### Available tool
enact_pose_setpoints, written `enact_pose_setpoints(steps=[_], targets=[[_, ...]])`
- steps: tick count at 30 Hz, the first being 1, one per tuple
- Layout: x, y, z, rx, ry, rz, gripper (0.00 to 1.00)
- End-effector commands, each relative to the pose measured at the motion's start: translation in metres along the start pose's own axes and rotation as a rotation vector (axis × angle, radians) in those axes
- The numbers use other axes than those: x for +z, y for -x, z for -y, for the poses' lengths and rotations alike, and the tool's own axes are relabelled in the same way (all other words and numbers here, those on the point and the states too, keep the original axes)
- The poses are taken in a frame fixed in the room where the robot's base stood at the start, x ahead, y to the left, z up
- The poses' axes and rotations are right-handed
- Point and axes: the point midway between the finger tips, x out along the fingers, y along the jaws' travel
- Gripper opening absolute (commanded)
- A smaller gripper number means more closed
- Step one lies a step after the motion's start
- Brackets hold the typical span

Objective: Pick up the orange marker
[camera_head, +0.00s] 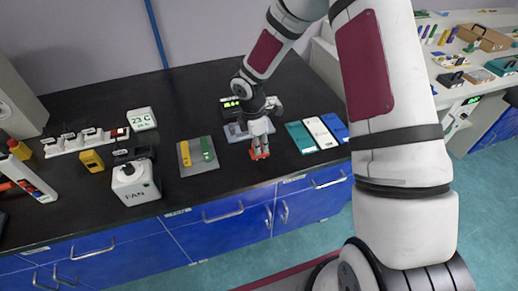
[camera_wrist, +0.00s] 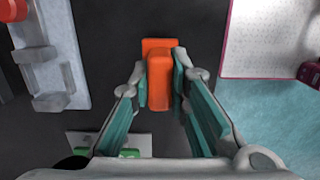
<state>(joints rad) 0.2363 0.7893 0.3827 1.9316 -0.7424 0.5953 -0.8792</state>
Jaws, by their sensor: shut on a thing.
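The orange marker (camera_head: 259,155) is at the tip of my gripper (camera_head: 258,146), near the front edge of the black counter. In the wrist view the orange marker (camera_wrist: 159,85) stands between the two teal-lined fingers of my gripper (camera_wrist: 161,78). The fingers are shut on it from both sides. Its far orange end shows beyond the fingertips. I cannot tell whether it touches the counter or is just above it.
A grey mat (camera_head: 186,171) with yellow and green markers lies left of my gripper. A grey holder (camera_head: 236,132) stands behind it. Teal, white and blue flat pads (camera_head: 321,132) lie right. The white FAN box (camera_head: 135,183) stands further left.

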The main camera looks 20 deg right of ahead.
Motion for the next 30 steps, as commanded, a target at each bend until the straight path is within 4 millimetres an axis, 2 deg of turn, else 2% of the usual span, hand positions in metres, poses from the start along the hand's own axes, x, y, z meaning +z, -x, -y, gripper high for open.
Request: enact_pose_setpoints(steps=[2,12,18,24,30], targets=[[0.001,0.011,0.003,0.001,0.002,0.002,0.00],[-0.012,0.019,0.088,-0.001,0.006,0.003,0.00],[-0.019,0.023,0.129,0.000,0.004,0.002,0.00],[-0.022,0.026,0.152,0.000,0.002,0.001,0.00],[-0.023,0.026,0.158,-0.001,0.000,0.000,0.00]])
